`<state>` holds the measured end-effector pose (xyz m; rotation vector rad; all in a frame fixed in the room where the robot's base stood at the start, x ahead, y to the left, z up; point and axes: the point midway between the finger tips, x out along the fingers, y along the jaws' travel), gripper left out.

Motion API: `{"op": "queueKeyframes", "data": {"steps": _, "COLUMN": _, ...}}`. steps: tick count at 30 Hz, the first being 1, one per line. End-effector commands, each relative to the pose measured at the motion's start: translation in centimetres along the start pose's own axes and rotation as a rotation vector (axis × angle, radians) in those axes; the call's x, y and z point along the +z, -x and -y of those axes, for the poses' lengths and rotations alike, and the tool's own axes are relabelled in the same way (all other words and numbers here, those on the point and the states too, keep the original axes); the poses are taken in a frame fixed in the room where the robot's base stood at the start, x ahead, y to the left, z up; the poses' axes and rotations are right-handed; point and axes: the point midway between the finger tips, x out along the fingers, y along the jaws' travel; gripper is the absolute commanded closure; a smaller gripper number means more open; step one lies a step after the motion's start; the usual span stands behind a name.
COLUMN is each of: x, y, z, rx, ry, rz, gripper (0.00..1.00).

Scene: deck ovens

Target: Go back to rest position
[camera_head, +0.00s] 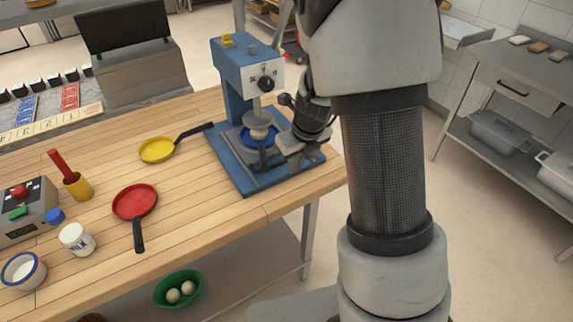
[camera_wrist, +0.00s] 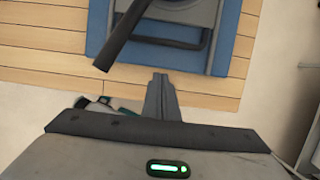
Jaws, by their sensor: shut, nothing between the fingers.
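My gripper (camera_head: 288,160) is at the front right of the blue press (camera_head: 236,108), close above its base near the table's right end. In the wrist view my gripper's fingers (camera_wrist: 161,85) are together with nothing between them. They point at the front edge of the press base (camera_wrist: 232,40), over the wooden table top. A blue pan (camera_head: 247,139) sits on the press under its plunger, with a pale round lump in it. My arm hides part of the room behind.
A green bowl (camera_head: 179,289) sits on the shelf below. Floor is clear between table and right rack (camera_head: 500,75).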

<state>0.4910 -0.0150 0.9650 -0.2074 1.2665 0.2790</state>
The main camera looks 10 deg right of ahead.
Motion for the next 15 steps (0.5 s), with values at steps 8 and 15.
{"op": "queueKeyframes", "data": {"steps": 8, "x": 0.3, "y": 6.8, "z": -0.1, "rx": 0.000, "ry": 0.003, "rz": 0.005, "gripper": 1.00}}
{"op": "queueKeyframes", "data": {"steps": 15, "x": 0.1, "y": 8.8, "z": -0.1, "rx": 0.000, "ry": 0.002, "rz": 0.003, "gripper": 1.00}}
